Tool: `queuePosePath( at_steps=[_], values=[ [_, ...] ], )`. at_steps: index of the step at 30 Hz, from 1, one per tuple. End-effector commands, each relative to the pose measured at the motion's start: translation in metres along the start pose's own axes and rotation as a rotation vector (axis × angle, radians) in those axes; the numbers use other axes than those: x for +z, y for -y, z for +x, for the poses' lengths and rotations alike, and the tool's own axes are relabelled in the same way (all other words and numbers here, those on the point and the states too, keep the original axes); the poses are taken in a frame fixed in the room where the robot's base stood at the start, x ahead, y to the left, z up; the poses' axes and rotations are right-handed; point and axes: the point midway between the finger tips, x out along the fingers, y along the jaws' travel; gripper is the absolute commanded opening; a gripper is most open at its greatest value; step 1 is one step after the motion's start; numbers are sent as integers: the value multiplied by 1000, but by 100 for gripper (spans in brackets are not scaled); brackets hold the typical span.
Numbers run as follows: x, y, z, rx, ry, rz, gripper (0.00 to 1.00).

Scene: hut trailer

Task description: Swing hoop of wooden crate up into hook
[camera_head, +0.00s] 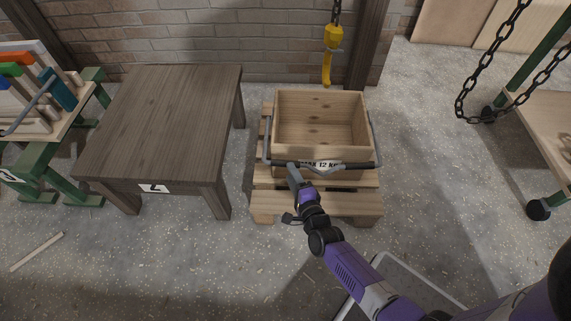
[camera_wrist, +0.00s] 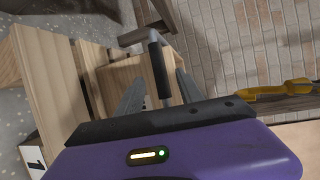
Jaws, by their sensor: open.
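The open, empty wooden crate (camera_head: 320,111) sits on a pallet, with "MAX 12 KG" lettering on its front. Its grey metal hoop (camera_head: 267,140) has a dark grip bar (camera_head: 340,166) that lies low across the crate's front. The yellow hook (camera_head: 327,72) hangs on a chain above the crate's back edge; it also shows in the wrist view (camera_wrist: 285,90). My gripper (camera_head: 293,172) is at the left part of the grip bar. In the wrist view my gripper (camera_wrist: 160,95) is open, with the dark grip (camera_wrist: 155,62) between its fingers. Contact cannot be told.
The pallet (camera_head: 275,205) stands on the concrete floor. A dark wooden table (camera_head: 165,110) is to the left, with a rack of coloured tools beyond it. A trolley (camera_head: 550,125) and a hanging chain (camera_head: 487,60) are at the right. A brick wall and post stand behind.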

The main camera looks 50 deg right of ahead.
Motion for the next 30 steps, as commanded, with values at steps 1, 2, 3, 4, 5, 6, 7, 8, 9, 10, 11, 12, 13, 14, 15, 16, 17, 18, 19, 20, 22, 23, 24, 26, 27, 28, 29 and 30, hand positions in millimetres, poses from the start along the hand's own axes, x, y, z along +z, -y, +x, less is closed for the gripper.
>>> queuePosePath(
  at_steps=[1, 2, 3, 4, 5, 6, 7, 8, 9, 10, 11, 12, 13, 14, 15, 16, 17, 18, 19, 20, 22, 23, 24, 26, 27, 28, 29, 30],
  values=[
    [-1, -2, 10, -2, -1, 0, 44],
    [0, -2, 15, -3, -1, 0, 44],
    [0, -2, 21, -2, -1, -1, 44],
    [0, -2, 26, -2, 0, -1, 44],
    [0, -2, 31, -2, -1, -1, 44],
    [-1, -2, 36, -1, -1, -2, 44],
    [-1, -2, 40, -2, -1, -2, 44],
    [-1, -2, 44, -2, -1, -2, 44],
    [-1, -2, 48, -1, -1, -2, 44],
    [-1, -2, 51, -1, -1, -2, 44],
    [0, -2, 53, 0, 0, -2, 44],
    [0, -2, 56, 0, 0, -3, 44],
    [0, -1, 57, 0, 0, -3, 44],
    [0, -1, 58, 1, 0, -3, 44],
    [0, -1, 59, 1, 0, -3, 44],
    [0, -1, 59, 1, 0, -3, 44],
    [0, -1, 60, 1, 0, -3, 44],
    [0, -1, 60, 1, 0, -3, 44],
    [0, -1, 60, 1, 0, -3, 44],
    [0, 0, 60, 1, 0, -3, 44],
    [0, 0, 60, 1, 0, -3, 44],
    [0, 0, 59, 1, 0, -3, 42],
    [0, 0, 59, 1, 0, -4, 34],
    [0, 0, 59, 1, 0, -4, 23],
    [0, 0, 59, 1, 0, -4, 15],
    [0, 0, 59, 1, 0, -4, 9],
    [0, 0, 59, 1, 0, -4, 3],
    [0, 0, 59, 1, 0, -4, 0]
  ],
)
